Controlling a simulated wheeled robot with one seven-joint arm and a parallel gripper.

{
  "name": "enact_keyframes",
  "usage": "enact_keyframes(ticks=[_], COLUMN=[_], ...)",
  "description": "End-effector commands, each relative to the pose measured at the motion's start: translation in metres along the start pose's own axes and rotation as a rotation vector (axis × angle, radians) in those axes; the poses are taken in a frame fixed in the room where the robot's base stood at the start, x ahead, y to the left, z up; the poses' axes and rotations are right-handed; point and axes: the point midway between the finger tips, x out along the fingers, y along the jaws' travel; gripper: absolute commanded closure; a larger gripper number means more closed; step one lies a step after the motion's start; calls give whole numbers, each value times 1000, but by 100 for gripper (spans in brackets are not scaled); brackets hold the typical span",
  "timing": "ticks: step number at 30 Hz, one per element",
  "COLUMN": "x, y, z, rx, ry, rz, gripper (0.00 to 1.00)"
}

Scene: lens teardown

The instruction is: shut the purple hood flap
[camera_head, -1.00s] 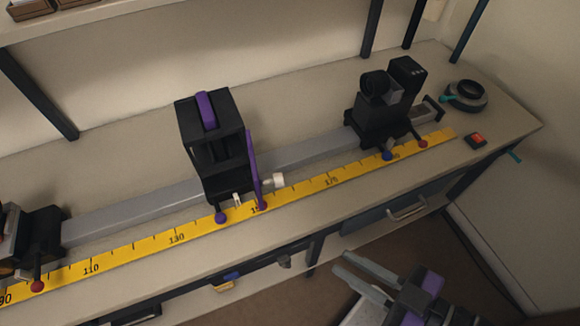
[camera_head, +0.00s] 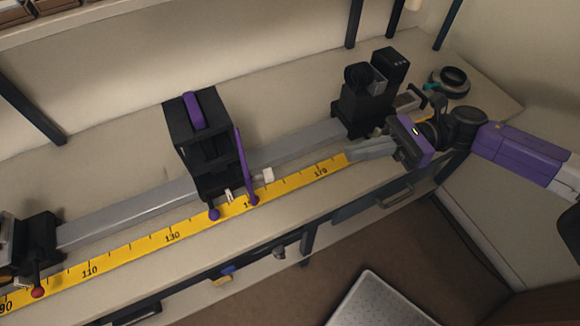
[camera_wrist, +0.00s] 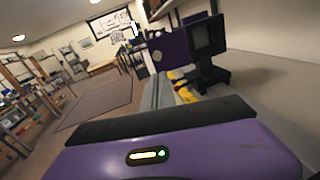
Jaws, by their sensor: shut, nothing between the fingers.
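The purple hood flap (camera_head: 244,166) is a thin panel on the right side of the black hood box (camera_head: 196,135). It stands out from the box, edge-on to the head camera. In the wrist view the flap (camera_wrist: 170,48) shows its broad face beside the open, hollow front of the hood (camera_wrist: 207,38). My gripper (camera_head: 352,152) is shut and empty, right of the flap and clear of it. Its fingers point left, over the right part of the yellow scale.
A grey rail (camera_head: 125,212) and yellow scale (camera_head: 140,246) run along the bench. A black unit (camera_head: 365,100) stands on the rail behind my gripper, and another (camera_head: 38,245) at the far left. A black ring (camera_head: 450,80) lies at the back right. The bench front is mostly clear.

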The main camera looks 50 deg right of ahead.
Motion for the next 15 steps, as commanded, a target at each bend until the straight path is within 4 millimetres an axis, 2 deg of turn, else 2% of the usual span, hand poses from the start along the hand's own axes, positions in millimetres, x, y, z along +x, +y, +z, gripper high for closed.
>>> enact_keyframes(ticks=[3,8,15], x=[1,10,52], y=[6,6,8], z=[1,3,5], rx=[-77,-97,-93], ry=[-4,-6,-6], rz=[22,24,26], gripper=[100,100,100])
